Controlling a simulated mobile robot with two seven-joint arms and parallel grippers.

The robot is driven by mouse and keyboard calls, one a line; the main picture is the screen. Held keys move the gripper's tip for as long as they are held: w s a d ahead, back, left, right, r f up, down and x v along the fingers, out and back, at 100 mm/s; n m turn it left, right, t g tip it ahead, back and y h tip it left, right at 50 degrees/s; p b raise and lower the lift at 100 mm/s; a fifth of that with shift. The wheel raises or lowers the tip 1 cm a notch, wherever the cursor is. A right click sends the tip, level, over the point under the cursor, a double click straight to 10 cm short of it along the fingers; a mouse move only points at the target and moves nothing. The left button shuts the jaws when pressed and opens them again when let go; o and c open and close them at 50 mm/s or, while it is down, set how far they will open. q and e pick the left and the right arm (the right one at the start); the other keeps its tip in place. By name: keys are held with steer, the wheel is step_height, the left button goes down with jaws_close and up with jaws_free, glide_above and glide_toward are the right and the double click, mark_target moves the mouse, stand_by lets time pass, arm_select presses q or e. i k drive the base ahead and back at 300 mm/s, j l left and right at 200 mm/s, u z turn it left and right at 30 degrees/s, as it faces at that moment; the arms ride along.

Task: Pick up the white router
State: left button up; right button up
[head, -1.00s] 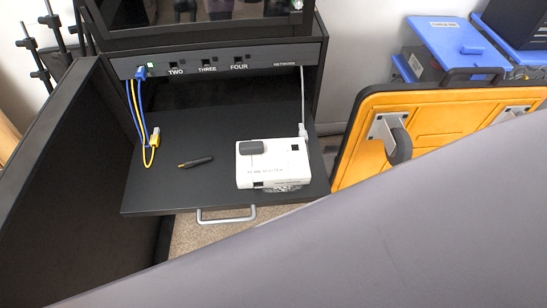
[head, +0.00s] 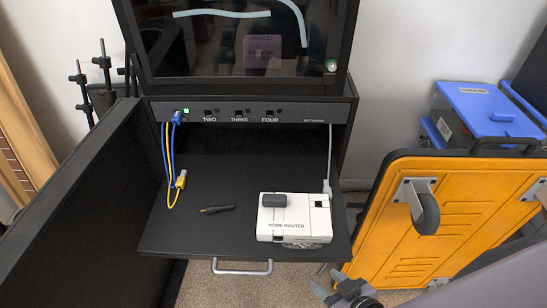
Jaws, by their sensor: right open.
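The white router (head: 293,232), labelled HOME ROUTER, lies flat at the right front of the black pull-out shelf (head: 215,240). A dark grey block sits on its top left, and a grey cable runs up from its right back corner to the panel. My right gripper (head: 326,282) is at the bottom edge, below and in front of the shelf's right front corner. It is open, empty and apart from the router. Part of it is cut off by the frame. My left gripper is not in view.
A black pen-like tool (head: 217,209) lies left of the router. Blue and yellow cables (head: 170,170) hang from the port panel (head: 240,112). A black side panel (head: 75,205) stands at left. An orange cart (head: 455,220) stands at right. A handle (head: 243,269) juts from the shelf front.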

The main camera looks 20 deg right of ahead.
mark_target(283, 217)
steer(key=l, duration=1.55)
steer(key=u, duration=0.05)
